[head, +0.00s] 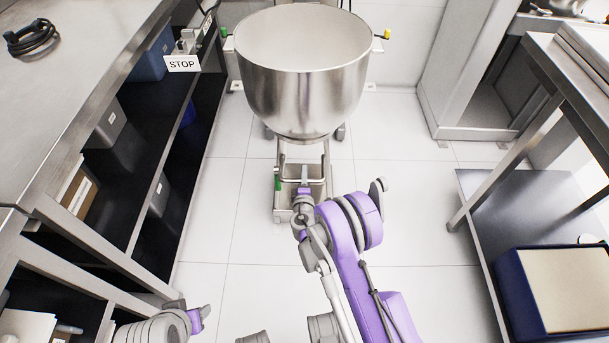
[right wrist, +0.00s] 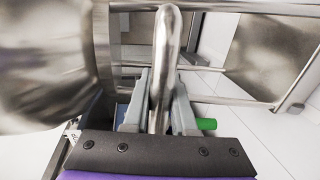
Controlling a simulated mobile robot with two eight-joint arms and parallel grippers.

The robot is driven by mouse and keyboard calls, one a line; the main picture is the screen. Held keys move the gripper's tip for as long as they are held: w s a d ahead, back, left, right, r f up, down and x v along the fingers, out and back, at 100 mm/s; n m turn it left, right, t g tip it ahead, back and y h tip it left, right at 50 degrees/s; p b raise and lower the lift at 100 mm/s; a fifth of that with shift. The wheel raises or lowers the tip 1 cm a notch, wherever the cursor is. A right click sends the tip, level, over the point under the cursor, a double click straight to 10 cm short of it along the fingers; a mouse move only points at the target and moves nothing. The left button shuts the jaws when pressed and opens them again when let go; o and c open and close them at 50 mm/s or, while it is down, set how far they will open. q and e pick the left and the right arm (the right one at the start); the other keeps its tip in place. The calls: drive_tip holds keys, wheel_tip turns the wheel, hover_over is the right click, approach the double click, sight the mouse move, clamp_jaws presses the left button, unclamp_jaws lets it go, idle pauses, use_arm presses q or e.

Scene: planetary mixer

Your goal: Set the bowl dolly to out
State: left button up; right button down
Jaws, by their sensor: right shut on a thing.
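The large steel bowl (head: 302,85) sits on the wheeled bowl dolly (head: 286,212) at the top centre of the head view. The dolly's low frame reaches toward me over the floor. My right gripper (head: 304,186) is at the near end of this frame. In the right wrist view its fingers (right wrist: 159,105) are closed around the dolly's bent steel handle bar (right wrist: 166,45). The bowl's curved side fills the left of that view. My left gripper (head: 196,318) is low at the left of the head view, away from the dolly; its jaws are unclear.
A steel bench with shelves (head: 75,110) runs along the left, with a STOP sign (head: 182,64) near the bowl. A steel table (head: 480,200) with a blue box (head: 520,310) stands at the right. White tiled floor (head: 420,220) between them is clear.

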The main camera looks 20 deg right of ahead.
use_arm(q)
drive_tip(key=shift+s+a, duration=0.1)
drive_tip(key=shift+s, duration=0.25)
use_arm(e)
drive_tip(key=shift+s+a, duration=0.15)
drive_tip(key=shift+s, duration=0.25)
drive_tip(key=c, duration=0.7)
unclamp_jaws()
drive_tip(key=shift+c, duration=0.2)
use_arm(q)
drive_tip(key=shift+w+f+b, duration=0.1)
drive_tip(key=shift+f+b, duration=0.55)
drive_tip(key=shift+f, duration=0.05)
use_arm(e)
drive_tip(key=v, duration=1)
drive_tip(key=shift+s, duration=0.4)
drive_tip(key=shift+r, duration=0.15)
